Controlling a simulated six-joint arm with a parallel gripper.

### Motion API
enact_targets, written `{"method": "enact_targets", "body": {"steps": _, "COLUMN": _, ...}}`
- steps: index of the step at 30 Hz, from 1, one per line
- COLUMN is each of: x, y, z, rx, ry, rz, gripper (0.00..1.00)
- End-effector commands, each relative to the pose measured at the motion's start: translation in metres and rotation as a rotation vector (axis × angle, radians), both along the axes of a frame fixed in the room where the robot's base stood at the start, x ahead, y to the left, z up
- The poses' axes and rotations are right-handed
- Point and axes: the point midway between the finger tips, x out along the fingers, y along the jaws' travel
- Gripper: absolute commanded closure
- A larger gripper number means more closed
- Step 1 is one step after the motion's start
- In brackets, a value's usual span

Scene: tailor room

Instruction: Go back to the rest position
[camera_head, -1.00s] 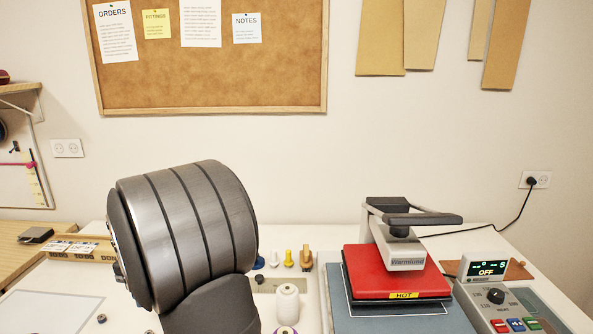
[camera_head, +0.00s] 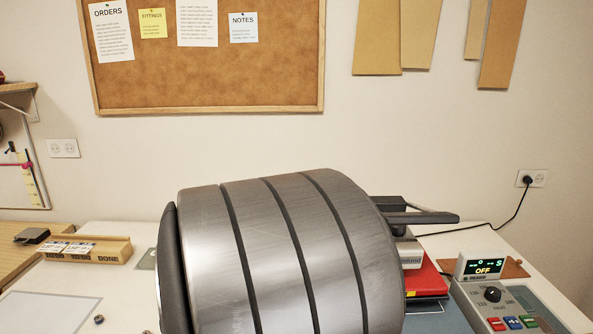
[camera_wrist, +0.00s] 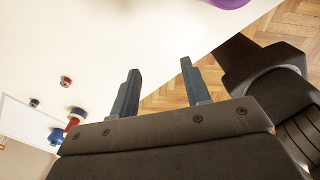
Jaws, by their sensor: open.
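My gripper (camera_wrist: 158,80) shows in the wrist view with its two dark fingers apart and nothing between them. It is over the front edge of the white table (camera_wrist: 60,40), with the wooden floor showing beyond the right finger. In the head view my arm's large grey link fills the lower middle, and the gripper itself is not seen there.
A red heat press (camera_head: 424,279) stands right of my arm, partly hidden by it. Its control box (camera_head: 500,300) reads OFF. A wooden tray (camera_head: 112,250) is at the left. Small spools (camera_wrist: 72,124) lie on the table in the wrist view. A purple thing (camera_wrist: 230,3) is at the top edge.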

Motion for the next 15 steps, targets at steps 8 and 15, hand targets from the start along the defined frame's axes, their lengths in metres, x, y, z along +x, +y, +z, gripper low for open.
{"method": "enact_targets", "body": {"steps": 8, "x": -0.019, "y": -0.011, "z": -0.018, "rx": -0.001, "ry": 0.003, "rz": -0.068, "gripper": 0.57}}
{"method": "enact_targets", "body": {"steps": 15, "x": -0.021, "y": 0.026, "z": -0.041, "rx": -0.001, "ry": 0.002, "rz": -0.068, "gripper": 0.57}}
